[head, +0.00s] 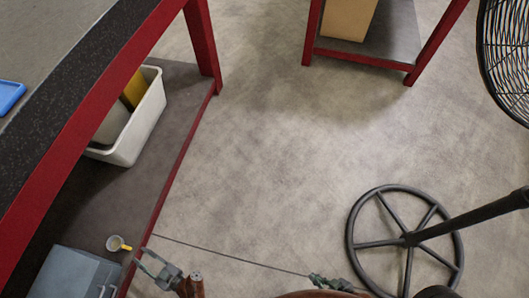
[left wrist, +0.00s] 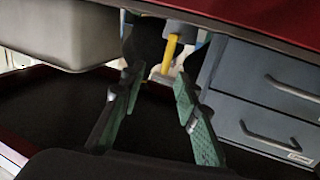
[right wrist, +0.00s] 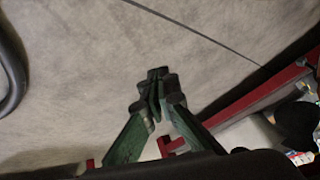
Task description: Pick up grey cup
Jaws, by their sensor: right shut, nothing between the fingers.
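The grey cup (head: 115,243), with a yellow handle, is on the dark lower shelf of the left workbench in the head view. Its yellow handle shows beyond the fingers in the left wrist view (left wrist: 170,52); most of its body is hard to make out there. My left gripper (head: 148,263) is open and empty, just right of the cup at the shelf's edge, with the handle side facing it. The left wrist view shows its spread fingers (left wrist: 158,76). My right gripper (head: 328,283) is shut and empty over the floor; its fingertips meet in the right wrist view (right wrist: 156,76).
A white bin (head: 137,130) stands farther back on the shelf, and a blue-grey drawer unit (head: 72,272) stands near the cup. The red-edged bench top (head: 75,130) overhangs the shelf. A black round stand base (head: 357,232) is on the right; the middle floor is clear.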

